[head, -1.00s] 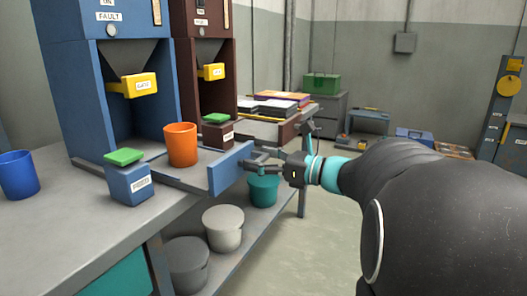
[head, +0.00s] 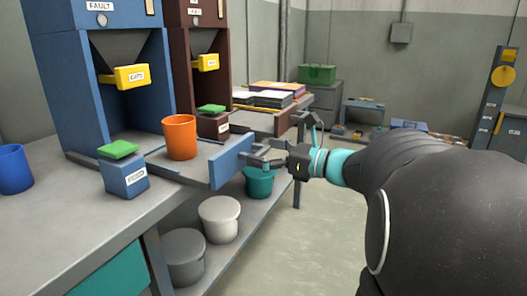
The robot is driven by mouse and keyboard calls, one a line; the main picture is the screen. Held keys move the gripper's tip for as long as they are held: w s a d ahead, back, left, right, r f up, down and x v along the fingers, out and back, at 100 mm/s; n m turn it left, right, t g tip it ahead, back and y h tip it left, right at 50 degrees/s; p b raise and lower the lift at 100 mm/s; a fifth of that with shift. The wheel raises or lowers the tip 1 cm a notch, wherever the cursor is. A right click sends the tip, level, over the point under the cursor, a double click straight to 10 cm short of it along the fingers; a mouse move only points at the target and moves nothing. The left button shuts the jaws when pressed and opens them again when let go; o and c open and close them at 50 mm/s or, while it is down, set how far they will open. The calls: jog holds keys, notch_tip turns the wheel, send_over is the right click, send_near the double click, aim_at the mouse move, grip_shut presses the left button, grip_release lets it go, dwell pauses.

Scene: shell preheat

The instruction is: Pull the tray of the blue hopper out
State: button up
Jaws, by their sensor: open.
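The blue hopper (head: 62,75) stands on the bench at the left, with a yellow gate handle (head: 131,76) under its funnel. Its tray (head: 204,157) is slid out to the right and ends in a blue front panel (head: 231,161). An orange cup (head: 180,137) stands upright on the tray. My gripper (head: 262,157) is open, just right of the front panel, with its fingers pointing at the panel. I cannot tell whether a fingertip touches the panel.
A blue box with a green top (head: 123,170) stands in front of the tray. A blue cup (head: 14,169) is at the far left. A brown hopper (head: 183,60) stands behind. Grey pots (head: 219,218) and a teal pot (head: 259,181) sit on the lower shelf. The floor at right is clear.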

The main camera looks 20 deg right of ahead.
jog(key=v, duration=1.2)
dwell(0.4)
jog(key=s+a+f+n+g+h+p, duration=0.1)
jog(key=s+a+f+n+g, duration=0.3)
jog(key=a, duration=0.3)
jog(key=s+a+f+n+g+h, duration=0.1)
jog(key=a+f+n+g, duration=0.2)
jog(key=a+n, duration=0.3)
jog(key=s+f+n+h+p, duration=0.1)
jog(key=s+f+n+h, duration=0.2)
jog(key=s+n+h, duration=0.2)
jog(key=s+a+f+n+h+p, duration=0.1)
jog(key=s+n+h, duration=0.4)
jog(key=n, duration=0.7)
jog(key=shift+a+f+n+g, duration=0.3)
jog(key=shift+f, duration=0.55)
